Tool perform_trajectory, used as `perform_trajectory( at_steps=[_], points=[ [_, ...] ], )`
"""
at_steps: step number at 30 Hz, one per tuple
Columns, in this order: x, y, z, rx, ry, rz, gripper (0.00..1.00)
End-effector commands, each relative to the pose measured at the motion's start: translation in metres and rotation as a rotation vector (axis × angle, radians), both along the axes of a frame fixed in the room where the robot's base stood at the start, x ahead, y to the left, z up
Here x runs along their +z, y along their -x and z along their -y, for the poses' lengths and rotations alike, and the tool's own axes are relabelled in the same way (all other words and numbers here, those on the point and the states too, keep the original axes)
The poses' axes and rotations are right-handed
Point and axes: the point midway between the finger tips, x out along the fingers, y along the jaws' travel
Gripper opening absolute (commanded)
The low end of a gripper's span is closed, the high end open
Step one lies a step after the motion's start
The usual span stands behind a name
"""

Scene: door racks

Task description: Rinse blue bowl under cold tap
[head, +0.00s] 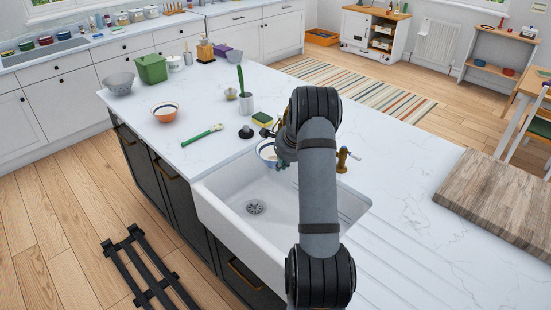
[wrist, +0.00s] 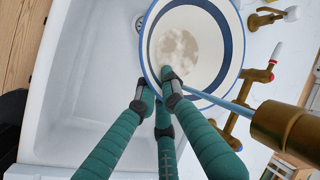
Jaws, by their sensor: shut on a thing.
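The blue bowl (wrist: 205,50) is white inside with a dark blue band and a blue rim. A brownish patch shows on its inner bottom. My gripper (wrist: 158,95) has green fingers with dark tips and is shut on the bowl's near rim. It holds the bowl over the white sink (wrist: 80,80). In the head view the bowl (head: 266,150) is at the sink's back edge, partly hidden by my arm. The brass tap (wrist: 285,125) reaches in from the right. A light blue stream (wrist: 218,101) runs from its spout to the bowl's rim area near my fingertips.
A brass fitting (wrist: 272,15) stands beyond the bowl. A green-and-yellow sponge (head: 262,119), a green-handled brush (head: 203,135), an orange bowl (head: 166,111) and a grey colander (head: 119,83) stand on the counter. A wooden board (head: 495,205) lies right. The sink floor is clear.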

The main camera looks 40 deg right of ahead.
Motion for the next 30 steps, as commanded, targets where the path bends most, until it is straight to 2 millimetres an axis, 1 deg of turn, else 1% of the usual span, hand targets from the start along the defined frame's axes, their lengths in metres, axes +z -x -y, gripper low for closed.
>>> perform_trajectory(
  at_steps=[10,21,30],
  points=[
    [0.001,0.002,-0.001,0.0,0.001,0.002,0.0],
    [0.001,-0.007,0.004,0.0,0.001,0.002,0.0],
    [0.0,-0.007,0.004,0.0,0.001,0.002,0.0]
  ],
)
